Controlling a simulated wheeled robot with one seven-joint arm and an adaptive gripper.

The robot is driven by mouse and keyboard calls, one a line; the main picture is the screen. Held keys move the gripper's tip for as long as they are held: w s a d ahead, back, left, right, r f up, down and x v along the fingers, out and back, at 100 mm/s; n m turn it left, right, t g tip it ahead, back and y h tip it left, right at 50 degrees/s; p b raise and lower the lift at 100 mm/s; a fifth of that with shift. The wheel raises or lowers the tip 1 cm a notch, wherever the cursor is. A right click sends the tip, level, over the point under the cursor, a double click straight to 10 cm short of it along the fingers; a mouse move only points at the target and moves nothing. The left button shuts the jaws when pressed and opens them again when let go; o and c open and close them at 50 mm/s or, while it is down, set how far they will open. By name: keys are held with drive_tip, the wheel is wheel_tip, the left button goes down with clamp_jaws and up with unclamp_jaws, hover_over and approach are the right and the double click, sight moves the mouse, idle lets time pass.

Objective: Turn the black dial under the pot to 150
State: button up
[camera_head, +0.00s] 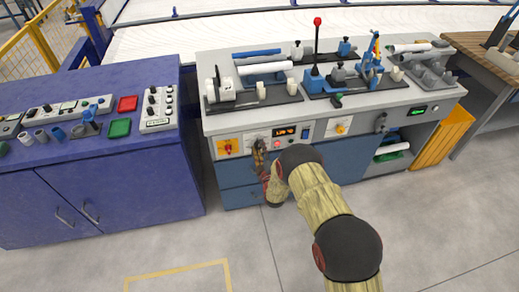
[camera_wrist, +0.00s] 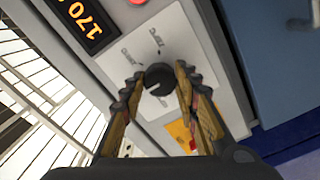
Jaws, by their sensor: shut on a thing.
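The black dial (camera_wrist: 160,79) sits on a pale panel with printed marks around it. My gripper (camera_wrist: 160,74) is shut on the dial, one finger on each side. In the head view, my gripper (camera_head: 259,145) is at the front panel of the grey-topped bench and hides most of the dial. The orange digital display (camera_head: 285,132) is right of the dial. I cannot tell surely which bench item is the pot.
A yellow panel with a red knob (camera_head: 228,147) is left of the dial. Another yellow knob panel (camera_head: 341,126) is to the right. Levers and cylinders crowd the benchtop (camera_head: 330,110). A blue cabinet (camera_head: 100,180) stands left. The floor (camera_head: 440,220) in front is clear.

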drive_tip(key=o, duration=1.1)
drive_tip(key=shift+a, duration=0.1)
drive_tip(key=shift+o, duration=0.2)
drive_tip(key=v, duration=1.2)
drive_tip(key=shift+f, duration=0.1)
